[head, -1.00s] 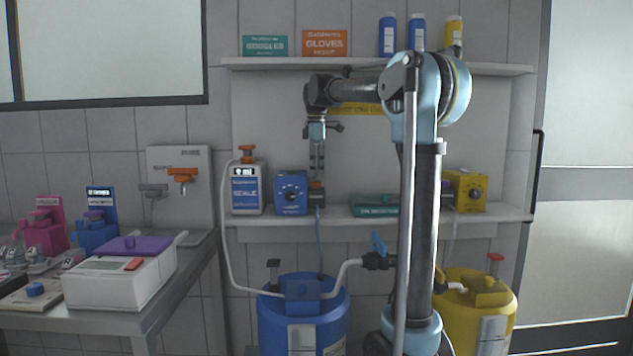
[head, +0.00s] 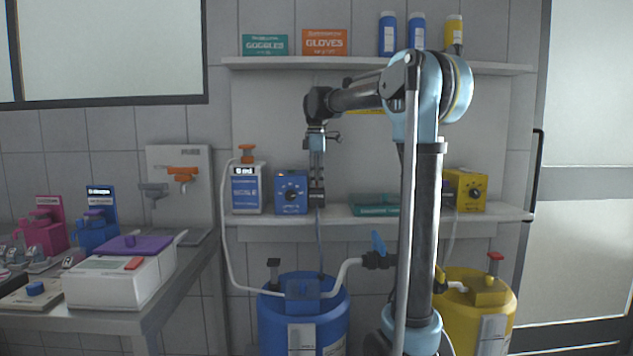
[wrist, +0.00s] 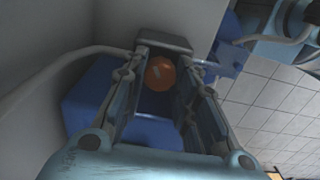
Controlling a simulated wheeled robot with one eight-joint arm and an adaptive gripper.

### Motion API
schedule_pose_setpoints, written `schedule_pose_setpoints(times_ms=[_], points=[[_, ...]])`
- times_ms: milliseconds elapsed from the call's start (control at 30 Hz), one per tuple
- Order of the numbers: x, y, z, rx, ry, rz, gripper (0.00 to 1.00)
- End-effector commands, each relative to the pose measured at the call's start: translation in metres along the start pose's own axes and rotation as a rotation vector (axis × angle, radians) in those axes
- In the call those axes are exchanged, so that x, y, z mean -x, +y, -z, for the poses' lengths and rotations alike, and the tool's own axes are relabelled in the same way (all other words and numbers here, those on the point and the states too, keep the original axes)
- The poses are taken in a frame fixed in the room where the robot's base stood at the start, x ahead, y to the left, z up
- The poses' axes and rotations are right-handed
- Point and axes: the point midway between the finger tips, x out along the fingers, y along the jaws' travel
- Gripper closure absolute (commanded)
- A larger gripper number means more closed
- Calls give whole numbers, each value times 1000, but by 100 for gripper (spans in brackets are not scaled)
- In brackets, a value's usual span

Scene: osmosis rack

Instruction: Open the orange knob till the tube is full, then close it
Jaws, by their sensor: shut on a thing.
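My gripper (head: 317,198) hangs pointing down in front of the shelf, just right of the blue dial box (head: 291,193). In the wrist view a round orange knob (wrist: 160,73) sits between my two fingers, which are shut around it. A blue body shows below it. My fingers hide the knob in the head view. A thin blue tube (head: 319,240) runs from below my gripper to the blue tank (head: 280,325). I cannot tell how full any tube is.
A white-and-blue bottle (head: 247,190) with an orange top stands left of the dial box, a small readout on it. A green box (head: 374,205) and a yellow dial box (head: 468,190) are to the right.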

Motion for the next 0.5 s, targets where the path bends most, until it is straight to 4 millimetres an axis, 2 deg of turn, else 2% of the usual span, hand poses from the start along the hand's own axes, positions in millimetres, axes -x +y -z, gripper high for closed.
schedule_pose_setpoints(times_ms=[500], points=[[0,2,-1,-240,-1,-5,97]])
